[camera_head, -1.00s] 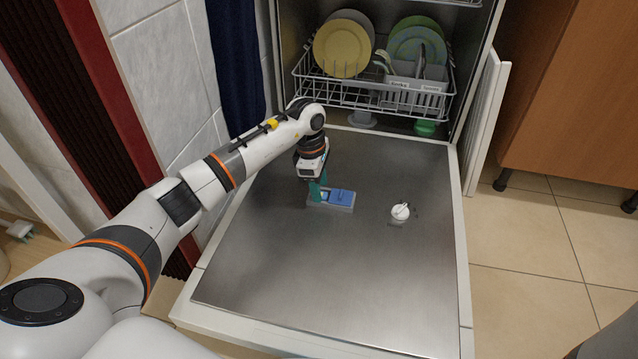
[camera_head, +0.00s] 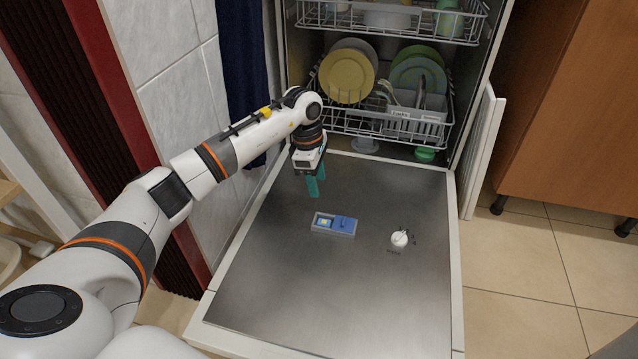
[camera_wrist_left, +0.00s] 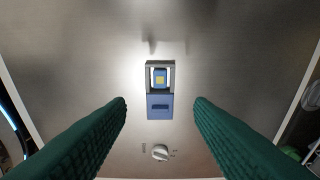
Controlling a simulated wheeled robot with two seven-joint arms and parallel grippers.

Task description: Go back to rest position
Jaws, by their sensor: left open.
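My left gripper (camera_head: 316,186) hangs above the open dishwasher door, its teal fingers pointing down. In the left wrist view the two fingers (camera_wrist_left: 160,104) are wide apart with nothing between them. Below them, apart from the fingers, a detergent compartment (camera_head: 346,227) with a blue lid is set in the door. Its lid is slid aside, and a blue tablet with a yellow middle (camera_wrist_left: 160,77) lies in the open part. My right gripper does not show in either view.
The steel dishwasher door (camera_head: 290,290) lies flat. A white round cap (camera_head: 400,238) is right of the compartment. Behind are the lower rack (camera_head: 385,128) with plates and the upper rack (camera_head: 400,22). A tiled wall is left; a wooden cabinet (camera_head: 575,110) is right.

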